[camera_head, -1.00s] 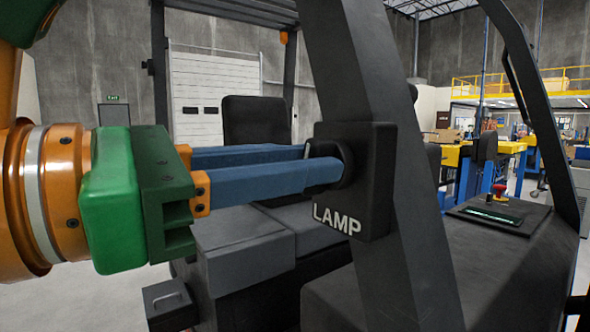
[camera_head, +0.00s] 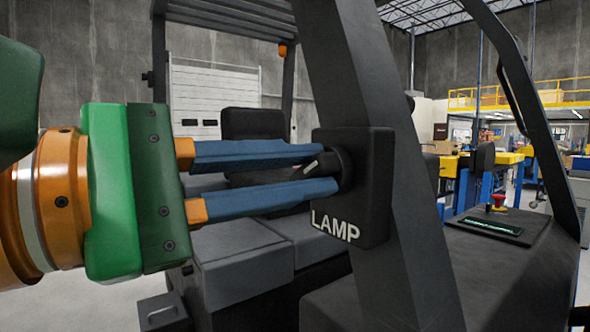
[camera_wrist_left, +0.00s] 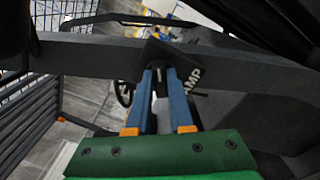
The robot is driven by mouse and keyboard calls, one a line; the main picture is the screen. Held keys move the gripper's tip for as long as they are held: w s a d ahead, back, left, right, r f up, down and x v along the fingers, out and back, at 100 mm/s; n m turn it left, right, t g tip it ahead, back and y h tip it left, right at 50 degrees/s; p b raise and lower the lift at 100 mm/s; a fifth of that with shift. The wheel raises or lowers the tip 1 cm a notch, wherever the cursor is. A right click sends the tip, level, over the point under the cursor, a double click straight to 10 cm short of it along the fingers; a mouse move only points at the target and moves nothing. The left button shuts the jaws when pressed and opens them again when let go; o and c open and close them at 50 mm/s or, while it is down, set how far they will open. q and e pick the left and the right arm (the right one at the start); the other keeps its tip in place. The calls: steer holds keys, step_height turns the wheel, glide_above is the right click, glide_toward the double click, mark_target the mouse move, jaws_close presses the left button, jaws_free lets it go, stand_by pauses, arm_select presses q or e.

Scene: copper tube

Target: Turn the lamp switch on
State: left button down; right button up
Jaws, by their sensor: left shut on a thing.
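The lamp switch is a black box (camera_head: 365,185) with the word LAMP in white, fixed on a dark slanted pillar. A round black knob (camera_head: 344,168) with a pale pointer mark (camera_head: 312,166) stands out from its left face. My left gripper (camera_head: 330,170) reaches in from the left, its blue fingers one above the other, shut on the knob. The fingertips hide part of the knob. In the left wrist view the two fingers (camera_wrist_left: 160,75) also meet at the lamp box (camera_wrist_left: 184,62). My right gripper is not in view.
The pillar (camera_head: 340,60) belongs to a dark vehicle cab with a grey seat (camera_head: 240,265) behind and below the fingers. A dark console (camera_head: 480,255) with a red button (camera_head: 498,200) is at the right. Free air lies left of the switch.

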arm_select(q)
steer(key=shift+m, duration=0.3)
steer(key=c, duration=0.8)
jaws_free()
steer(key=shift+s+a, duration=0.15)
steer(key=shift+a, duration=0.05)
steer(key=b+v, duration=0.2)
steer(key=v, duration=0.4)
steer(key=shift+s+a, duration=0.2)
